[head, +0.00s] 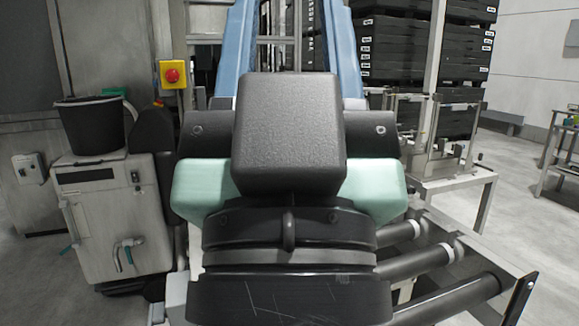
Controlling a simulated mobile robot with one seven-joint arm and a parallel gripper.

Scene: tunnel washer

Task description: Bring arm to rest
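My gripper is not in view; neither fingertip shows. Dark, bulky parts that look like my own arm fill the middle of the head view, close to the camera. They hide much of what stands behind them. No held object shows.
A conveyor with dark rollers (445,300) lies at lower right. A grey cabinet (118,215) with a black bucket (92,127) stands at left, below a red stop button (172,75). Stacked black crates (425,50) stand behind a metal stand (452,187).

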